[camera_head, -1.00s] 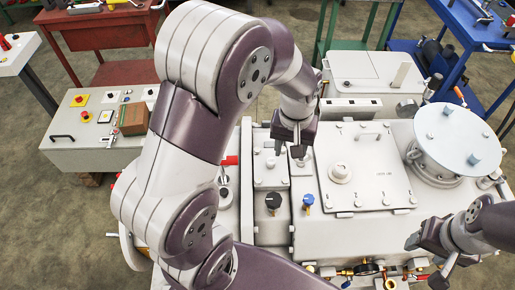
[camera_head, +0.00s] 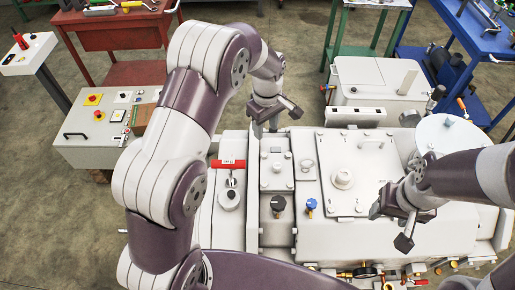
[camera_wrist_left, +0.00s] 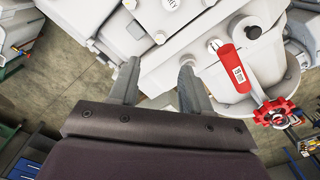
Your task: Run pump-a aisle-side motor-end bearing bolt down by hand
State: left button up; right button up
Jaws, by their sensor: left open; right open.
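The grey pump machine (camera_head: 330,235) fills the middle of the head view. Several small bolt heads sit on its raised block (camera_head: 277,170) and lid (camera_head: 365,165); I cannot tell which is the motor-end bearing bolt. My left gripper (camera_head: 276,120) is open and empty above the machine's far left edge, beyond the block. My right gripper (camera_head: 391,226) is open and empty over the lid's right side.
A red handle (camera_head: 228,164) with a white tag sits left of the block; it also shows in the left wrist view (camera_wrist_left: 232,68) beside a red handwheel (camera_wrist_left: 277,112). Black (camera_head: 278,203) and blue (camera_head: 311,205) knobs stand in front. A control box (camera_head: 95,140) stands at left.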

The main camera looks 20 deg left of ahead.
aim_at(264, 154)
pick_arm(q)
notch_tip(264, 154, down, 12)
jog(key=shift+a+r+p, duration=0.15)
jog(key=shift+r+p, duration=0.1)
jog(key=shift+p, duration=0.85)
grip_shut()
